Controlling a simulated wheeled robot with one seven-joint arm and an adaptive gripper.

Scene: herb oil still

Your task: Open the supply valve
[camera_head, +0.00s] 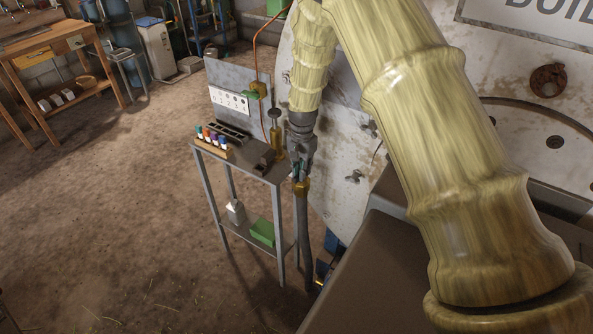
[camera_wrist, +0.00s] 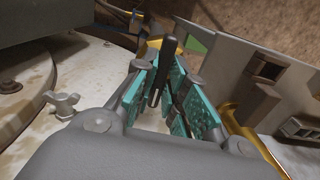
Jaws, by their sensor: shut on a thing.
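My gripper (camera_head: 300,172) is at the right end of the small metal stand, low beside the big round pale vessel wall. In the wrist view its teal-padded fingers (camera_wrist: 160,88) are closed around a slim black lever (camera_wrist: 167,50). A yellow brass fitting (camera_wrist: 154,43) shows at the far end of the lever; it looks like the supply valve. In the head view a brass piece (camera_head: 302,187) sits just under the fingers, on top of a dark upright pipe (camera_head: 304,230). The lever itself is mostly hidden by my gripper in the head view.
The stand (camera_head: 245,162) holds a rack of small coloured-cap bottles (camera_head: 212,141) and a brass cylinder (camera_head: 276,135). Wing nuts (camera_head: 354,177) stick out of the vessel wall (camera_head: 337,150) close by. The floor to the left is open.

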